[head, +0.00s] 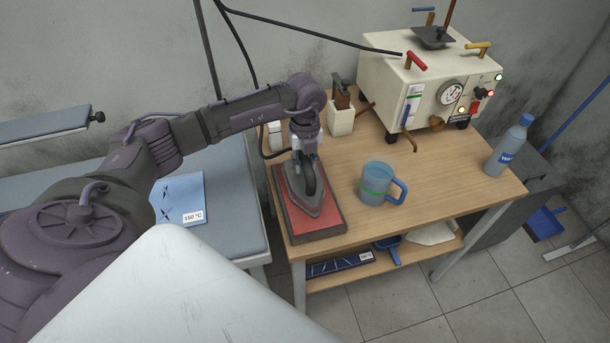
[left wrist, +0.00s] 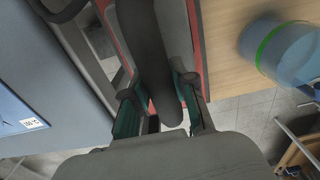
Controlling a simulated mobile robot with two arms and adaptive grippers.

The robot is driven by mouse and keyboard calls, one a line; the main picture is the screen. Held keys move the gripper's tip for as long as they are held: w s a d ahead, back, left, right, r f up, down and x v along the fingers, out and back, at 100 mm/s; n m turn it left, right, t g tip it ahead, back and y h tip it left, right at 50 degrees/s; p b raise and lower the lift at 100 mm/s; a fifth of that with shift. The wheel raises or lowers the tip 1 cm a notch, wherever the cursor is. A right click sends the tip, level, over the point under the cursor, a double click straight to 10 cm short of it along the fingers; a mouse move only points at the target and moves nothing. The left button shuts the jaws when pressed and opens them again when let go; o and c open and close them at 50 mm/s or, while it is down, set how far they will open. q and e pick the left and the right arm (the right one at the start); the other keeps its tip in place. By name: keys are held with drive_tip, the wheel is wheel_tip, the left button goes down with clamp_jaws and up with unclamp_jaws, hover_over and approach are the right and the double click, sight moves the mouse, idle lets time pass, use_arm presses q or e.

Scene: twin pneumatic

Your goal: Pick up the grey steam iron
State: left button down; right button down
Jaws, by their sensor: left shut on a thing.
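The grey steam iron (head: 307,194) rests on or just above a red pad in a dark tray (head: 334,222) at the left end of the wooden table; I cannot tell if it touches the pad. My left gripper (head: 304,150) reaches it from above and is shut on the rear part of its handle. In the left wrist view the two fingers (left wrist: 162,110) lie on either side of the dark handle (left wrist: 152,62). The fingertips are partly hidden in the head view. My right gripper is not in view.
A blue mug (head: 377,184) stands right of the tray. A cream boiler (head: 420,85), a bottle (head: 508,145) and a cream holder (head: 341,118) stand on the table (head: 440,185). A blue-grey ironing board (head: 232,205) is at left. A black hose hangs near the gripper.

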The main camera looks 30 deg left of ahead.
use_arm(q)
drive_tip(key=shift+w+r, duration=0.15)
drive_tip(key=shift+r, duration=0.1)
drive_tip(key=shift+r+b, duration=0.4)
drive_tip(key=shift+r, duration=0.2)
wheel_tip(320, 180, up, 3)
drive_tip(key=shift+w+d+f+b, duration=0.1)
drive_tip(key=shift+d+b, duration=0.05)
drive_tip(key=shift+b, duration=0.4)
drive_tip(key=w+d+r+b, duration=0.3)
drive_tip(key=w+d+r, duration=0.4)
drive_tip(key=w, duration=0.1)
drive_tip(key=shift+w+d+b, duration=0.15)
drive_tip(key=shift+d+b, duration=0.15)
